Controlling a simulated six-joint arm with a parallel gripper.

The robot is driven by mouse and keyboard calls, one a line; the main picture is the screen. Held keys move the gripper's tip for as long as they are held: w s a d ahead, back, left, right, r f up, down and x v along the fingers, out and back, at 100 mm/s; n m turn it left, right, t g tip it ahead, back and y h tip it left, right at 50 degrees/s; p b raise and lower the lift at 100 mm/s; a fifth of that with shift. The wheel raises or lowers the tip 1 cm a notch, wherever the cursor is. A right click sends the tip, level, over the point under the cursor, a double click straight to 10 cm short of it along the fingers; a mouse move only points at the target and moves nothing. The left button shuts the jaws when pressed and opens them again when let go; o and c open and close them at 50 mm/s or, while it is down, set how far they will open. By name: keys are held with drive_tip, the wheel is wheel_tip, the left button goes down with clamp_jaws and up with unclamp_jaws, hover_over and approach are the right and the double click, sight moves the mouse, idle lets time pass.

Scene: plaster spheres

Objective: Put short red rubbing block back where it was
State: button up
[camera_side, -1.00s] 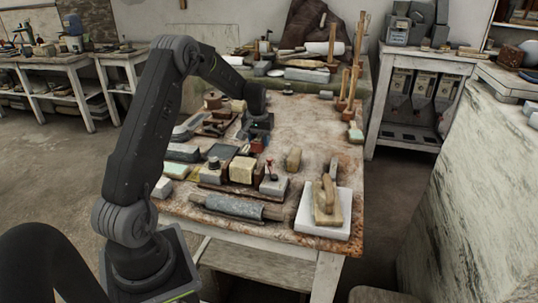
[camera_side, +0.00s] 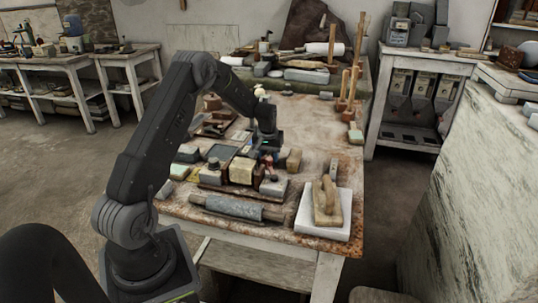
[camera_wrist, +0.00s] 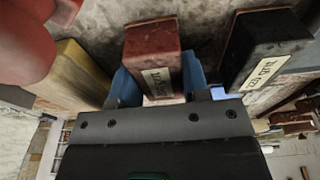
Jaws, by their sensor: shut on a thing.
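The short red rubbing block (camera_wrist: 152,45) is between the blue fingers of my gripper (camera_wrist: 158,85) in the wrist view. It has a pale label on its near end. My gripper is shut on it. In the side view my gripper (camera_side: 266,150) points down over the cluttered middle of the workbench (camera_side: 318,135), just behind the small red-handled tool. The block cannot be made out clearly in the side view. I cannot tell whether its underside touches anything.
In the wrist view a black labelled block (camera_wrist: 268,45) stands to the right, a yellowish block (camera_wrist: 78,75) to the left, and a rounded red thing (camera_wrist: 20,40) at upper left. A tan block (camera_side: 294,158) is close right of my gripper. A white slab (camera_side: 335,228) carries a wooden float.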

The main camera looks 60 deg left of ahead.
drive_tip(key=o, duration=1.1)
drive_tip(key=shift+c, duration=0.2)
wheel_tip(320, 180, up, 12)
drive_tip(key=s+d, duration=0.1)
drive_tip(key=s+d+r+m+t, duration=0.1)
drive_tip(key=s+d+r+m, duration=0.15)
drive_tip(key=d+r, duration=0.7)
drive_tip(key=s+d+r+m+t+h, duration=0.1)
drive_tip(key=s+d+m, duration=0.5)
drive_tip(key=s+d, duration=1.5)
drive_tip(key=shift+s+d+r+t, duration=0.3)
drive_tip(key=shift+d+r+t, duration=0.25)
drive_tip(key=shift+d+t, duration=0.5)
drive_tip(key=shift+a+m, duration=0.2)
drive_tip(key=shift+m, duration=0.05)
